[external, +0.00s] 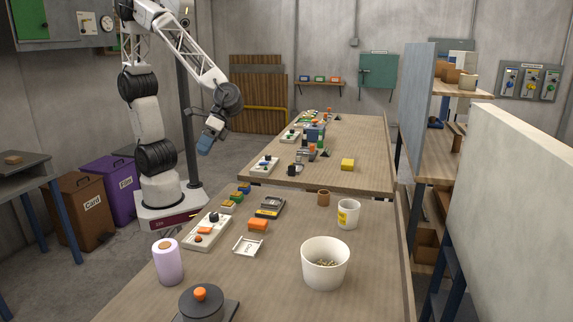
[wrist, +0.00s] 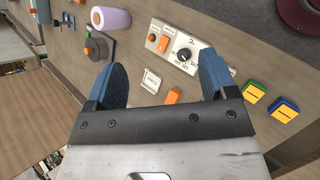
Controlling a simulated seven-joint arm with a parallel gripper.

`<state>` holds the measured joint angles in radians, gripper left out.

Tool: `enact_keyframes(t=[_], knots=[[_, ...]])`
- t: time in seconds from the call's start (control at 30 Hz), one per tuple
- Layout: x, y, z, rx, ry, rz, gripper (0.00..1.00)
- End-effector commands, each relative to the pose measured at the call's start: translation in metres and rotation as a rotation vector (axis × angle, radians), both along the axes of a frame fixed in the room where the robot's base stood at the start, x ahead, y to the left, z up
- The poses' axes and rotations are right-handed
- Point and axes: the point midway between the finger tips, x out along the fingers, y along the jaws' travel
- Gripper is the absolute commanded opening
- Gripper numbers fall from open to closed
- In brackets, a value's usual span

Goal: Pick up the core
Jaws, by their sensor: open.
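A small brown cylinder (external: 323,198), likely the core, stands upright on the near table (external: 290,230), left of and behind a white cup. I cannot make it out in the wrist view. A lilac roll (external: 168,262) with a brown centre stands at the table's front left; it also shows at the top of the wrist view (wrist: 110,19). My gripper (external: 207,142) is raised beyond the table's far left corner, well apart from both. In the wrist view its blue fingers (wrist: 160,72) are spread with nothing held between them.
A white bucket (external: 325,264) and the white cup (external: 348,213) stand at the right. A control panel (external: 207,231), white tray (external: 248,246), orange block (external: 258,225) and grey machine with orange knob (external: 202,302) occupy the left. A second table (external: 365,150) stands behind.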

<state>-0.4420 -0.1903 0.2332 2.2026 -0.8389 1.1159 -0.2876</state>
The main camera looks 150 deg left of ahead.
Motion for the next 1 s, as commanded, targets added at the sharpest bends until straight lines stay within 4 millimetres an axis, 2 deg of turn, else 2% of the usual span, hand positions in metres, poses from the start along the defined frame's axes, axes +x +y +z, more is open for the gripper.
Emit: enact_keyframes(t=[0.03,0.2,0.37,0.5,0.73,1.0], knots=[[0.010,0.014,-0.005,-0.039,0.014,0.051,0.78],[0.041,0.058,-0.017,-0.180,0.041,0.217,0.78],[0.066,0.106,-0.031,-0.315,0.062,0.375,0.78],[0.084,0.153,-0.046,-0.434,0.073,0.511,0.78],[0.103,0.239,-0.075,-0.634,0.074,0.729,0.78],[0.106,0.342,-0.114,-0.860,0.051,0.962,0.78]])
